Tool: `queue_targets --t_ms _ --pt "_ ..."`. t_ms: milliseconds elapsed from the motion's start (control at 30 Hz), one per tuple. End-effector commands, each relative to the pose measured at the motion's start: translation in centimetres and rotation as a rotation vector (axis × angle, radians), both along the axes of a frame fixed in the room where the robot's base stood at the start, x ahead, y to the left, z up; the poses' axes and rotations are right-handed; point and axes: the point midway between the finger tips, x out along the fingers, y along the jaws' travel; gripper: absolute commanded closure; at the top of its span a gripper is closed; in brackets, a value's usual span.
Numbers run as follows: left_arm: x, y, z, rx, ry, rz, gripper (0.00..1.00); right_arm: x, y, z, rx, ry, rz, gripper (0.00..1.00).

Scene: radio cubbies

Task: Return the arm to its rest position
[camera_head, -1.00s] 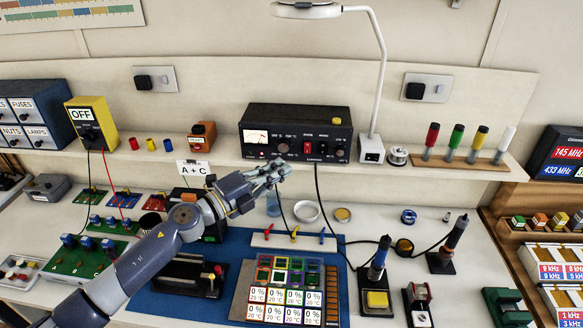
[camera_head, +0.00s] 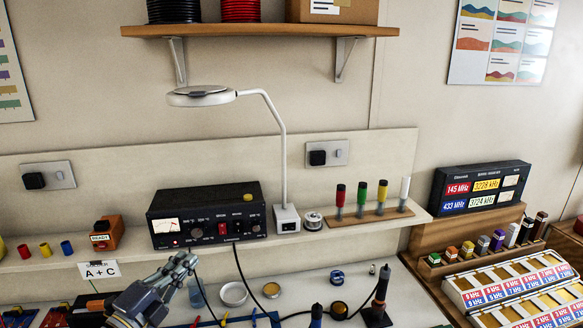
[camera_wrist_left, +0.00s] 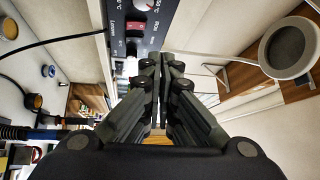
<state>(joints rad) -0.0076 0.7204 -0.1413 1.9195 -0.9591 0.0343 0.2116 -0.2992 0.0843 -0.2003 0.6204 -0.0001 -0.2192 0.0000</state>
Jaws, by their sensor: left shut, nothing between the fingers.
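My left gripper (camera_head: 180,264) is low in the head view, in front of the shelf and below the black power supply (camera_head: 207,214). It is shut with nothing between its fingers. In the left wrist view the closed fingers (camera_wrist_left: 163,62) point up the picture, with the power supply's panel (camera_wrist_left: 140,25) and its red switch beyond them. My right gripper is in neither view.
A white lamp (camera_head: 284,190) stands on the shelf beside the power supply. Colored markers stand in a wooden rack (camera_head: 372,216). A sign reading A + C (camera_head: 99,270) is left of the gripper. Dishes (camera_head: 234,293) and a soldering iron (camera_head: 381,290) are on the bench.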

Motion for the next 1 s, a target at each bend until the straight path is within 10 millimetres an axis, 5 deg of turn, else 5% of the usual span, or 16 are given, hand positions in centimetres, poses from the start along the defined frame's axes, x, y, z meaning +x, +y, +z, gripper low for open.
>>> queue_targets --t_ms 167,267,500,600,1000 --pt "-2.7 2.1 -3.7 -0.373 0.148 0.268 1.00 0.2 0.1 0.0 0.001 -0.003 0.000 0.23" --pt "-5.3 3.4 -7.7 -0.556 0.294 0.434 1.00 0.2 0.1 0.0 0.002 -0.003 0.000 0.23" --pt "-15.8 2.0 -18.8 -0.866 0.776 0.778 1.00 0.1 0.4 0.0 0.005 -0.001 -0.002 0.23" --pt "-20.1 0.1 -21.5 -0.925 0.957 0.860 1.00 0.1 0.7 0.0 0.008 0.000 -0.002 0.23" --pt "-32.7 -6.6 -25.5 -0.996 1.472 0.997 1.00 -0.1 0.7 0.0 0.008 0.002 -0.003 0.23"
